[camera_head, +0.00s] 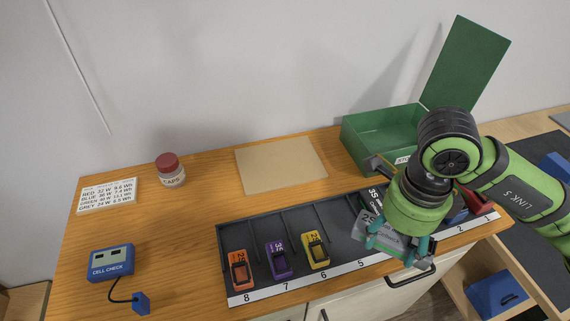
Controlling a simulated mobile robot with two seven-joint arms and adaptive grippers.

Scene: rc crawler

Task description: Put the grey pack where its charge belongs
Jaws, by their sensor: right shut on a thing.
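My right gripper (398,246) is over the right-middle of the numbered black tray (345,262). It is shut on a grey pack (368,224) whose label starts with "2S" and is partly hidden by the fingers. A white card (107,196) at the left lists red, blue, green and grey with W and Wh figures. The blue cell checker (111,263) stands below it. A green metal box (383,134) with its lid up stands behind the tray. My left gripper is not in view.
Orange (239,270), purple (279,260) and yellow (316,249) packs sit in slots 8, 7 and 6. Slot 5 looks empty. Red and blue items show at the tray's right end, partly hidden by my arm. A caps jar (171,171) and tan mat (281,165) are behind.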

